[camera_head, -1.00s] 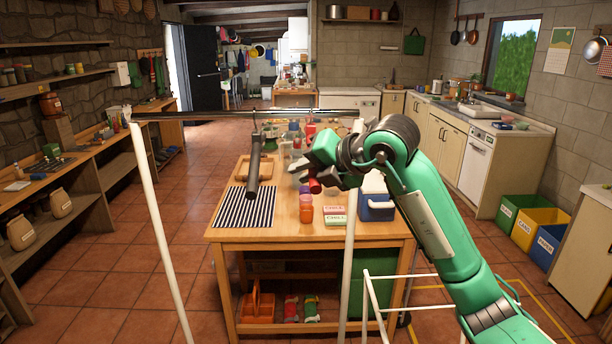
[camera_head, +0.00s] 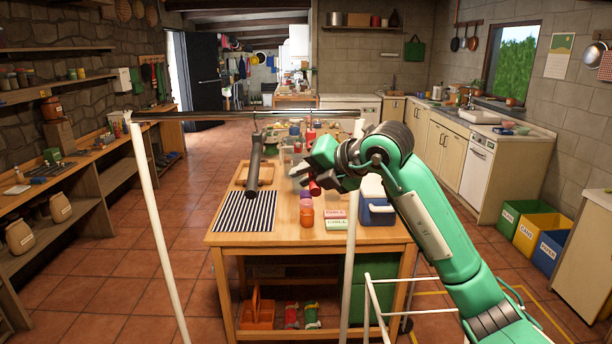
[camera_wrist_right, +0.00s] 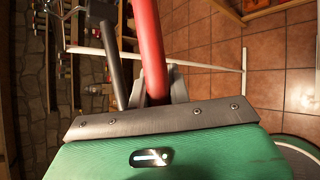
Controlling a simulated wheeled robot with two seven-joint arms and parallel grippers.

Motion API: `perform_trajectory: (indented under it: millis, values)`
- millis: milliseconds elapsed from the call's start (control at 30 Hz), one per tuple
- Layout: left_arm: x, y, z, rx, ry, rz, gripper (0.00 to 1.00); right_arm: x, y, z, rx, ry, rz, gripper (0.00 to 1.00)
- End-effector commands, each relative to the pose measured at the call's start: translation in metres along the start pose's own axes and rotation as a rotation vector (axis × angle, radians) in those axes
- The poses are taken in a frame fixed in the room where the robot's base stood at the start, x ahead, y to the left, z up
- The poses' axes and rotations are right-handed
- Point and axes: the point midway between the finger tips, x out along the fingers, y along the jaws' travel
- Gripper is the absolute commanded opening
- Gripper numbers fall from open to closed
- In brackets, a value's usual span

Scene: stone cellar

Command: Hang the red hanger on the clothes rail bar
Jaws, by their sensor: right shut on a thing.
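The clothes rail has a grey metal bar (camera_head: 220,114) across the middle of the head view, on white posts. A dark grey hanger (camera_head: 254,165) hangs from it, seen nearly end-on. My right gripper (camera_head: 314,176) is shut on the red hanger (camera_head: 316,187), right of the dark hanger and below bar height. Most of the red hanger is hidden by the gripper in the head view. In the right wrist view the red hanger (camera_wrist_right: 149,45) runs up from between the fingers, beside the dark hanger (camera_wrist_right: 105,40). I cannot see the red hanger's hook clearly. My left gripper is out of view.
Behind the rail stands a wooden table (camera_head: 290,236) with a striped mat (camera_head: 245,211), jars, boxes and a blue cooler (camera_head: 377,211). A shelf bench (camera_head: 90,165) lines the left wall. The floor (camera_head: 115,275) left of the table is clear.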

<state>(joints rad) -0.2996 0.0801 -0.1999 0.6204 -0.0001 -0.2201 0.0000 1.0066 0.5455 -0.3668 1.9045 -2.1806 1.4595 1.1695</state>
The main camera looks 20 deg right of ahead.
Motion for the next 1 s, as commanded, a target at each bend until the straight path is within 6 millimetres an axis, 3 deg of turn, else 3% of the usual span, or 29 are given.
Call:
perform_trajectory:
  millis: [33, 67, 167, 567, 667, 1000]
  values:
    - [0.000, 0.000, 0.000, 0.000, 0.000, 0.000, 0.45, 0.000, 0.000, 0.000, 0.000, 0.000, 0.000, 0.00]
    - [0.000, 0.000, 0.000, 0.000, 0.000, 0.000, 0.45, 0.000, 0.000, 0.000, 0.000, -0.001, 0.000, 0.25]
    - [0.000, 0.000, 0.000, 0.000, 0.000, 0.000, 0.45, 0.000, 0.000, 0.000, 0.000, -0.001, 0.000, 0.44]
    - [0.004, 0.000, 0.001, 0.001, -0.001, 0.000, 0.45, -0.007, -0.001, 0.000, -0.001, -0.003, 0.001, 0.44]
    - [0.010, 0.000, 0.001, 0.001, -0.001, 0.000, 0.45, -0.022, -0.002, 0.000, -0.002, -0.004, 0.000, 0.44]
    - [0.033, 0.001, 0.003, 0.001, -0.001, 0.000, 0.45, -0.098, -0.002, 0.000, -0.001, -0.005, 0.001, 0.44]
